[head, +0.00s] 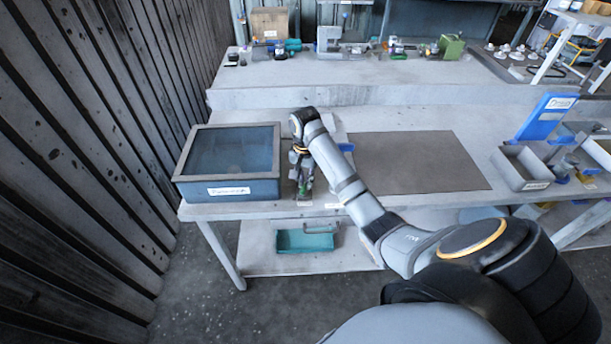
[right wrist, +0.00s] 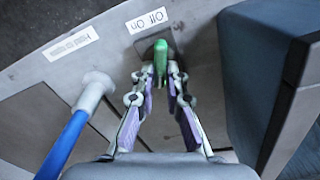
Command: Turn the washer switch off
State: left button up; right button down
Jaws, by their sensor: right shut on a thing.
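The washer (head: 228,188) is a blue-grey box with a clear lid and a white label, at the left end of the table. The switch is a green lever (right wrist: 160,57) on a dark base, with a label marked on and off beside it in the right wrist view. In the head view the green lever (head: 303,188) shows just right of the washer. My right gripper (right wrist: 160,78) is shut on the green lever; it also shows in the head view (head: 301,178). My left gripper is not in view.
A brown mat (head: 420,162) covers the middle of the table. A white-and-blue handled tool (right wrist: 80,115) stands close to my gripper. The washer's side wall (right wrist: 250,90) is near on the other side. Grey bins (head: 522,168) stand at the right.

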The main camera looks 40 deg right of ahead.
jog(key=n+p, duration=0.1)
jog(key=p, duration=0.1)
jog(key=n+p, duration=0.4)
jog(key=p, duration=0.1)
jog(key=shift+a+r, duration=0.15)
jog(key=shift+r, duration=0.2)
jog(key=n+p, duration=0.2)
jog(key=n, duration=0.1)
jog(key=shift+w+a+f+p, duration=0.1)
jog(key=shift+f+p, duration=0.05)
jog(key=shift+p, duration=0.15)
jog(key=shift+f+n+p, duration=0.15)
jog(key=shift+n+p, duration=0.45)
jog(key=shift+n, duration=0.4)
jog(key=shift+a+n, duration=0.1)
jog(key=shift+n, duration=0.2)
jog(key=c, duration=1.4)
grip_release()
notch_tip(320, 180, up, 12)
jog(key=shift+f, duration=0.1)
